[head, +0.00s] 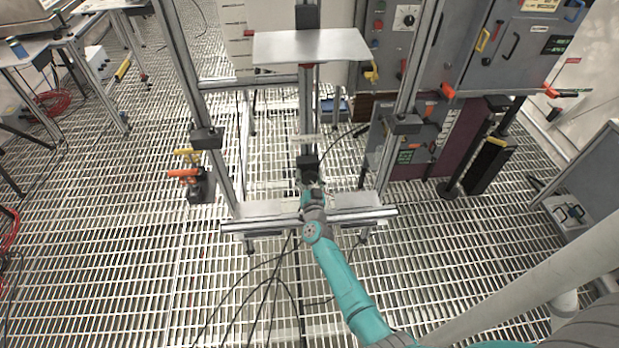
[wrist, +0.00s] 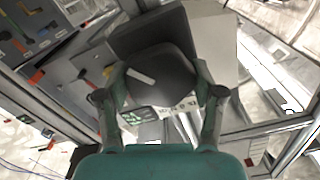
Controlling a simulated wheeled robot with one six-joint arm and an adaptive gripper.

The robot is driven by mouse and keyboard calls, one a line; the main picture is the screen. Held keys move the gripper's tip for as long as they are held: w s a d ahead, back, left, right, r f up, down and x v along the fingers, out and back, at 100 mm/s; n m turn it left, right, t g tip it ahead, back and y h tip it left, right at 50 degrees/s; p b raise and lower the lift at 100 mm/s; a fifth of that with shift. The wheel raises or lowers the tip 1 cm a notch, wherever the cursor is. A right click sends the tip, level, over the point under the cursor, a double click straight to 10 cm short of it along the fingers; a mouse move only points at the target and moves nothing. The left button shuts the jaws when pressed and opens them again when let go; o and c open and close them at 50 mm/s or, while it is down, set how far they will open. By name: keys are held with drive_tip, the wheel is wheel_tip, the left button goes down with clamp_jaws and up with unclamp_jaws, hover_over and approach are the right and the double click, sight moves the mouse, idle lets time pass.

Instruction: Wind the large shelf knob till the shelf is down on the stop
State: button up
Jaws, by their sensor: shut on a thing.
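The shelf (head: 310,46) is a flat pale metal plate high on the central upright (head: 306,110) of a metal frame. The large knob (wrist: 160,88) is dark grey with a white pointer line, seen close in the wrist view. My gripper (wrist: 158,97) has one finger on each side of the knob and is shut on it. In the head view my gripper (head: 312,188) is low at the foot of the upright and hides most of the knob. The shelf stands well above my gripper. I cannot clearly make out which part is the stop.
Side posts of the frame rise left and right, with a crossbar (head: 350,215) at the base. A valve with orange and yellow handles (head: 190,172) stands left. Grey control cabinets (head: 515,50) stand behind at right. Black cables lie on the grated floor, which is open at left.

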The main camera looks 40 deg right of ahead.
drive_tip(key=n, duration=0.5)
drive_tip(key=shift+a+n, duration=0.1)
drive_tip(key=shift+n, duration=0.2)
drive_tip(key=shift+w+n, duration=0.1)
drive_tip(key=shift+n, duration=2.2)
drive_tip(key=o, duration=1.2)
drive_tip(key=shift+c, duration=0.2)
drive_tip(key=v, duration=1.2)
